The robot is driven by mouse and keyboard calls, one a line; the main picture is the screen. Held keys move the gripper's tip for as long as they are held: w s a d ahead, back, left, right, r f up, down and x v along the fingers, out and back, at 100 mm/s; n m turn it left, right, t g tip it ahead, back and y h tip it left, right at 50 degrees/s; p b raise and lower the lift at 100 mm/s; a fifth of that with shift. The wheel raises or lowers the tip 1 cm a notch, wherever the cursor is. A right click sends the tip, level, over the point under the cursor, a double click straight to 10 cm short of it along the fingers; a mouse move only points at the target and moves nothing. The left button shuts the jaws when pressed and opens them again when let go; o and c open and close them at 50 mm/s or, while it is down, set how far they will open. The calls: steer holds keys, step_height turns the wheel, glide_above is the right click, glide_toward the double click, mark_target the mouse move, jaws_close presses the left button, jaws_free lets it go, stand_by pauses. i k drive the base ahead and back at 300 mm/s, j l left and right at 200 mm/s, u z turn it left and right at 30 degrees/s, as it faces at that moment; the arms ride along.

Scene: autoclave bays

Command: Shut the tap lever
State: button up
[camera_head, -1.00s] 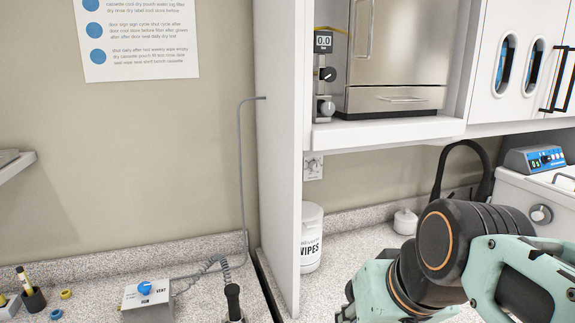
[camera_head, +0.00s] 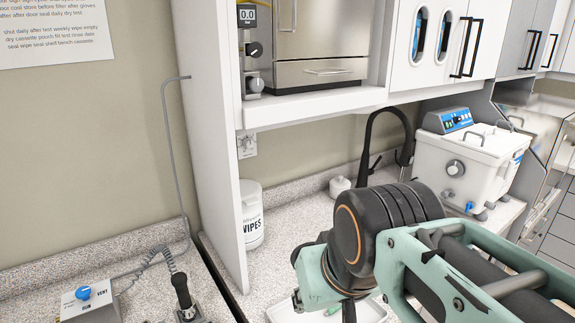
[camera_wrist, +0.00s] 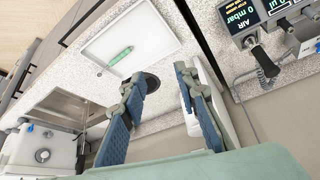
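The black gooseneck tap (camera_head: 371,135) stands at the back of the counter. A short dark piece beside its stem may be its lever; my arm hides the lower part. A small blue tap handle (camera_head: 469,207) sits low on the front of the white bath (camera_head: 440,160). I cannot tell which one is the task's lever. My gripper (camera_wrist: 160,77) is open and empty in the wrist view, its two fingers apart above the counter. A round black fitting (camera_wrist: 150,83) shows beside its left finger. In the head view my arm hides most of the gripper.
A white tray (camera_wrist: 105,38) holds a green tool (camera_wrist: 121,56). A steel basin (camera_wrist: 75,103) lies left of my fingers. The wipes tub (camera_head: 251,222) stands beside the white partition (camera_head: 215,140). A shelf with a steel autoclave (camera_head: 320,40) overhangs the counter.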

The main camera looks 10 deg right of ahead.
mark_target(379, 159)
steer(key=i+l, duration=0.1)
steer(key=l, duration=0.4)
steer(key=i+l+u, duration=0.1)
steer(key=l, duration=0.45)
steer(key=i+l+u, duration=0.1)
steer(key=l, duration=0.4)
